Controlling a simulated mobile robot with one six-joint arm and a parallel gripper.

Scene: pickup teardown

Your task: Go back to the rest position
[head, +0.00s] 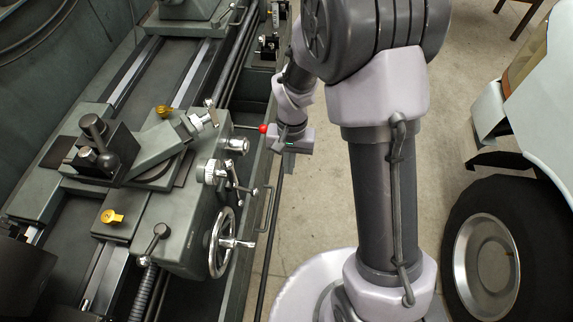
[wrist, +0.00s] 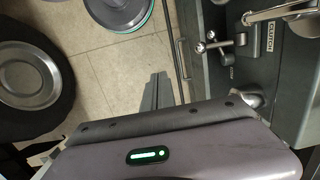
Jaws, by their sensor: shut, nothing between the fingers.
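My gripper (wrist: 157,92) shows in the wrist view as two grey fingers close together, with nothing held between them. It points down over the bare concrete floor, left of the lathe. In the head view my arm reaches away from the camera, and its wrist end is beside the right side of the grey-green lathe (head: 185,225), near a red-knobbed lever (head: 263,128). The fingertips are too small to make out clearly there.
The lathe's handwheel (head: 221,243) and levers jut out near my arm. A vehicle wheel (head: 487,262) and pale body panel (head: 540,110) stand at the right. Concrete floor (head: 300,215) lies open between them. The lathe also shows in the wrist view (wrist: 225,85).

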